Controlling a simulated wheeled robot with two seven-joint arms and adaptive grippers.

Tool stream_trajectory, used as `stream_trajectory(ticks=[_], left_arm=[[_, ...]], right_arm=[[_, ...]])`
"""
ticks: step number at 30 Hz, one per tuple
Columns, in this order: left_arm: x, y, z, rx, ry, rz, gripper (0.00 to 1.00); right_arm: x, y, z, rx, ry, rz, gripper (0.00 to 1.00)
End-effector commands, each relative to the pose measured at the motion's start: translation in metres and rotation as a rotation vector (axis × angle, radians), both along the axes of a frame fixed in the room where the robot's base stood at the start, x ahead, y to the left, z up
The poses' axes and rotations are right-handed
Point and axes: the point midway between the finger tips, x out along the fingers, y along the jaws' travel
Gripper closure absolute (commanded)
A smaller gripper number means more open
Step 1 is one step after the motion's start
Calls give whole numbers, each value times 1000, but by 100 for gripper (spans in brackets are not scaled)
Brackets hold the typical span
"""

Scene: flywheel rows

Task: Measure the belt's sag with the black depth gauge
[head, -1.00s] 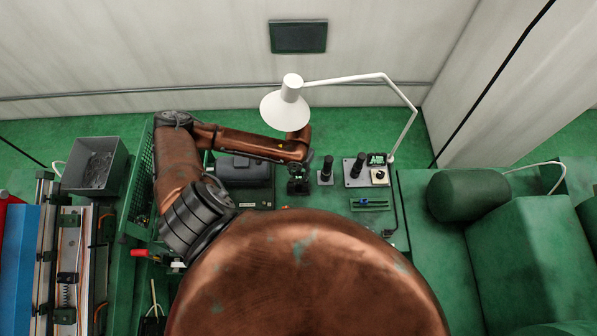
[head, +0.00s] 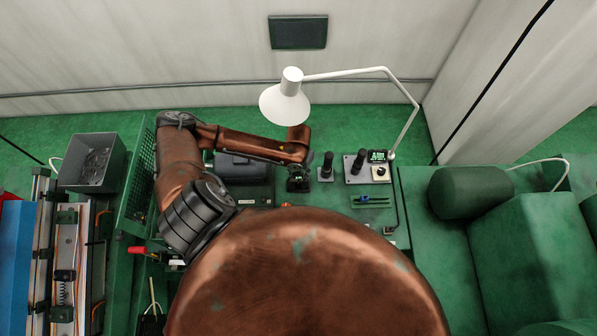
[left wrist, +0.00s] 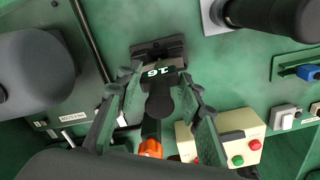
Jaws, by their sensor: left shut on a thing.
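My left gripper (head: 298,184) is over the bench, below the white lamp in the head view. In the left wrist view its fingers (left wrist: 159,85) are closed around a black piece with pale digits on its top, which looks like the depth gauge (left wrist: 160,98). The digits look sideways or upside down, so I cannot read them surely. A dark bracket-like part (left wrist: 158,47) lies just beyond the fingertips; I cannot tell whether the gauge touches it. I cannot make out the belt. My right gripper is not in view.
A black-handled post (head: 327,166) and a grey plate (head: 353,181) with another black post stand right of the gripper. The white lamp (head: 285,103) hangs close above my forearm. A beige box (left wrist: 250,130) with red and green buttons is near the fingers. A grey bin (head: 92,163) stands left.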

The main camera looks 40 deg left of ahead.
Motion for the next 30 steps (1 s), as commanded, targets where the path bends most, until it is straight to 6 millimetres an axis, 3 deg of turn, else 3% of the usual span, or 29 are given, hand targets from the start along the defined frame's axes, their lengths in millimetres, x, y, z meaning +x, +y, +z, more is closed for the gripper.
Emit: stream_trajectory(ticks=[14,15,23,30], left_arm=[[1,0,-8,1,-1,0,87],[1,0,-8,1,-1,0,64],[0,0,-8,1,-1,0,46],[0,0,-9,1,1,0,45]], right_arm=[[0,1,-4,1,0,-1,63],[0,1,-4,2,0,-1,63],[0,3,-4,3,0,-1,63],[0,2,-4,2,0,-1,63]])
